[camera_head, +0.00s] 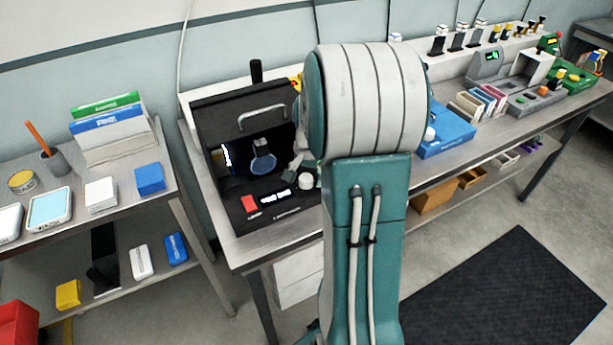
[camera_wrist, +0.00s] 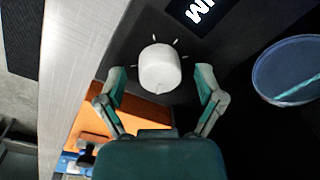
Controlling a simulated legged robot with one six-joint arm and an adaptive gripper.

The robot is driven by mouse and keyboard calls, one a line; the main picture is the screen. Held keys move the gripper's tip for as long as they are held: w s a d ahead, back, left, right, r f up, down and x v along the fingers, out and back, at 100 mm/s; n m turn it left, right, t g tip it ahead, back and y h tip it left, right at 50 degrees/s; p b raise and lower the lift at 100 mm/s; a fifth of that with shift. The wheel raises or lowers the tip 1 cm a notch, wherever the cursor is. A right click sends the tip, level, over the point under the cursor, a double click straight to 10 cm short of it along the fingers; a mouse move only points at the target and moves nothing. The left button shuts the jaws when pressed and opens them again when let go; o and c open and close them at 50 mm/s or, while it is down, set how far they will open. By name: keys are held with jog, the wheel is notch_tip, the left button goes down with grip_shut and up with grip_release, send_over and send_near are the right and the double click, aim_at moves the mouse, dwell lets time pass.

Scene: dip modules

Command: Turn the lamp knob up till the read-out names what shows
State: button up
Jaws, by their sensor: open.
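The lamp knob (camera_head: 306,181) is a pale round knob at the front right of a black box (camera_head: 215,120) on the bench. In the wrist view the knob (camera_wrist: 160,66) is white with short tick marks around it. My gripper (camera_wrist: 161,78) is open, one finger on each side of the knob with a gap to both. I cannot tell how far above the panel the fingertips are. The read-out (camera_head: 275,197) shows white characters too small to read; the wrist view catches only part of it (camera_wrist: 198,10). A blue round disc (camera_wrist: 288,70) carries a pale streak.
A red switch (camera_head: 250,203) sits left of the read-out. My arm hides part of the bench. A blue box (camera_head: 445,137) and small modules stand to the right. A side table (camera_head: 120,205) with boxes stands left. A dark mat (camera_head: 510,285) lies on open floor.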

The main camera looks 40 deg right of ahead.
jog(key=c, duration=1.2)
jog(key=shift+o, duration=0.2)
jog(key=m, duration=0.4)
jog(key=shift+s+a+m, duration=0.1)
jog(key=shift+m, duration=2.8)
jog(key=o, duration=1.2)
jog(key=shift+c, duration=0.2)
